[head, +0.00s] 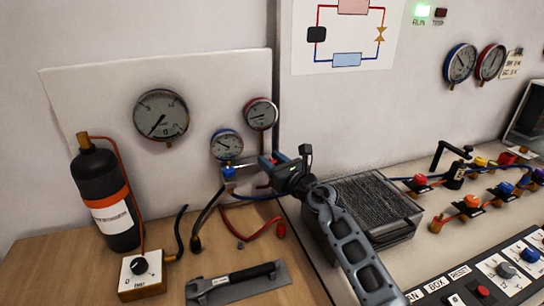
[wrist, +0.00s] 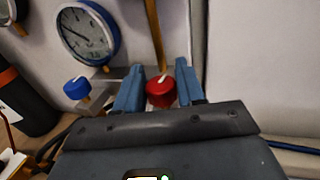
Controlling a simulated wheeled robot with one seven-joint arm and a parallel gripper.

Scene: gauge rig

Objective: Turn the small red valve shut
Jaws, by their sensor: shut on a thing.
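The small red valve (wrist: 160,92) is a round red knob with a white pointer mark, below a vertical brass-coloured pipe. In the wrist view my gripper (wrist: 160,88) has one blue finger on each side of it, and the gripper is shut on the knob. In the head view my gripper (head: 266,163) is at the gauge manifold, and it hides the red knob there. A blue valve knob (wrist: 76,88) is to the left of the gripper and also shows in the head view (head: 229,174). The white pointer on the red knob slants up to the right.
A blue-rimmed gauge (head: 226,144) and a red-rimmed gauge (head: 261,114) are just above the gripper. A black cylinder (head: 100,190) stands at left. Hoses, including a red one (head: 262,232), lie on the bench.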

